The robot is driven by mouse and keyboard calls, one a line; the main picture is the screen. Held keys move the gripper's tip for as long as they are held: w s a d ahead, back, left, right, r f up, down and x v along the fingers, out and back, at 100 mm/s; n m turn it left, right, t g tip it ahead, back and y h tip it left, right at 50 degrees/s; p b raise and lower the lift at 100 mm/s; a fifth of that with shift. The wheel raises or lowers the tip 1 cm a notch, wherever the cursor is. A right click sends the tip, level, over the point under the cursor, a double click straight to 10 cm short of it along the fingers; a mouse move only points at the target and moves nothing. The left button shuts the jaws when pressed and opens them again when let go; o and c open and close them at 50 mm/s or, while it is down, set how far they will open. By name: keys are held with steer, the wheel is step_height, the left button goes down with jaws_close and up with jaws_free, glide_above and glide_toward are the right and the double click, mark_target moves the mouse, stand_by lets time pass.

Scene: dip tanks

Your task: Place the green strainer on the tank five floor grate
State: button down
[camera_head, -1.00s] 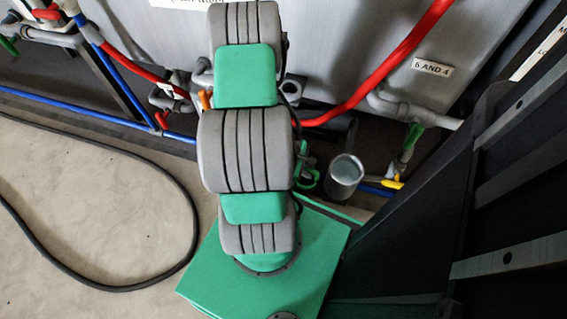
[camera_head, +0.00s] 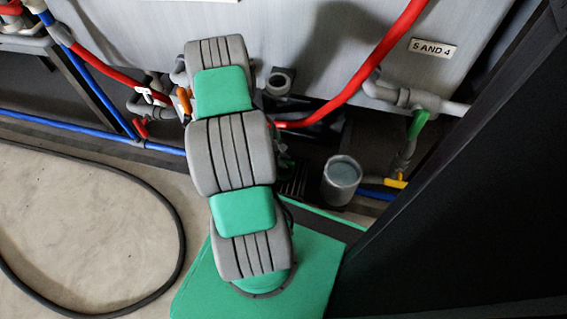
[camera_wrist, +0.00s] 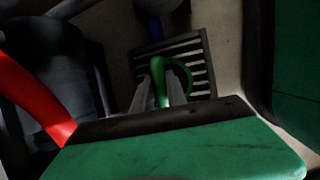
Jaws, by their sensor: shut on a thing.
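In the wrist view, my gripper (camera_wrist: 160,95) is shut on the green strainer (camera_wrist: 159,66), with a grey finger on each side of it. The strainer shows as a curved green loop; the rest of its shape is unclear. A slatted floor grate (camera_wrist: 200,62) lies beyond and below it. I cannot tell whether the strainer touches the grate. In the head view, part of the dark grate (camera_head: 293,180) shows to the right of my arm. My arm hides the gripper and most or all of the strainer there.
A grey bucket (camera_head: 342,178) stands right of the grate. A black hose (camera_head: 165,200) curves over the open floor at left.

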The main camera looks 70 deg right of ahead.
steer(key=shift+f, duration=0.15)
steer(key=c, duration=1.3)
jaws_free()
steer(key=shift+c, duration=0.2)
